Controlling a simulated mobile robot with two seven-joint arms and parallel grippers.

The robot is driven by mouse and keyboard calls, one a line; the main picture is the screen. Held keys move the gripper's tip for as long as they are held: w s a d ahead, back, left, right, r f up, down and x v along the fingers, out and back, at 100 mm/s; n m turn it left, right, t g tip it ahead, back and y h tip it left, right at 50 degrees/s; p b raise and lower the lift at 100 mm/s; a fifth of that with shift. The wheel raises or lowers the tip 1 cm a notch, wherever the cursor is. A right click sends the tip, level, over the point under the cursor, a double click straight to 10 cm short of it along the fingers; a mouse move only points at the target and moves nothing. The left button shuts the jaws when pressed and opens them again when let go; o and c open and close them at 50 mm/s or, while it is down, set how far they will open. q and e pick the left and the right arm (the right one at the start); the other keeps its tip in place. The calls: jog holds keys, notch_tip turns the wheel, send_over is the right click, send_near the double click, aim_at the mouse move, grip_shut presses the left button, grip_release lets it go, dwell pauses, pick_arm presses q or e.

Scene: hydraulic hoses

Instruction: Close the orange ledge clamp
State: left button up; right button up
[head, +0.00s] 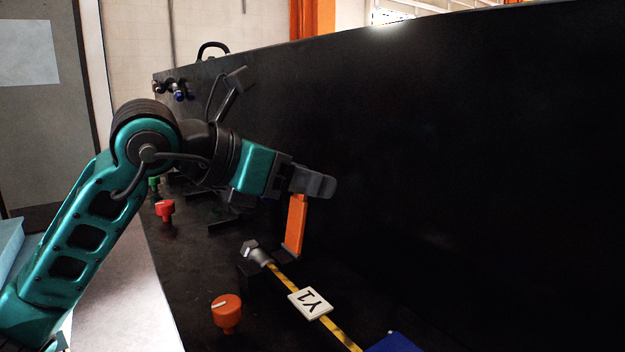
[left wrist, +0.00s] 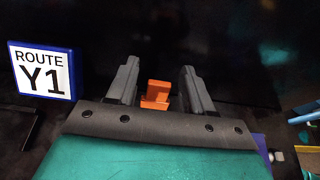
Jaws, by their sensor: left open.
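The orange ledge clamp (head: 295,224) stands upright on the dark ledge, below and beside my left gripper (head: 318,185) in the head view. In the left wrist view the orange clamp (left wrist: 158,93) shows between the two dark fingers of my left gripper (left wrist: 157,85). The fingers are apart, with gaps on both sides of the clamp. Whether either finger touches it I cannot tell. The clamp's upper end is partly hidden by the gripper in the head view. My right gripper is not in view.
A yellow-striped hose (head: 341,336) with a white Y1 tag (head: 310,303) lies below the clamp, its metal end (head: 256,253) near the clamp's foot. Red knobs (head: 227,313) stand on the ledge. A tall black panel (head: 470,150) rises behind. A ROUTE Y1 sign (left wrist: 42,72) is left.

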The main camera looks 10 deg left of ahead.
pick_arm(q)
jog(key=shift+x, duration=0.85)
jog(key=shift+c, duration=0.3)
grip_shut()
